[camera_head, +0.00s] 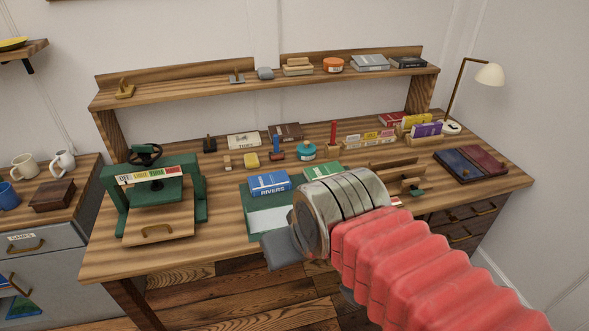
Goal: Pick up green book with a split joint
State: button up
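A green book (323,171) with pale lettering lies on the wooden desk (228,226), right of a blue book marked RIVERS (268,184). Its near part is hidden behind my wrist, and I cannot make out the split joint. My arm reaches in from the lower right. My gripper (284,249) shows as a grey piece at the end of the metal wrist, in front of the books and lower in the picture. Its fingers are mostly hidden, so I cannot see whether they are apart or hold anything.
A green book press (157,203) stands at the desk's left. A green mat with a pale sheet (268,220) lies under the RIVERS book. Small tools and a teal jar (306,152) are behind. A raised shelf (212,87) spans the back. A lamp (489,75) stands at right.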

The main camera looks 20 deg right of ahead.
aim_at(314, 173)
jog(key=u, duration=0.6)
jog(key=i, duration=1.15)
jog(key=u, duration=0.5)
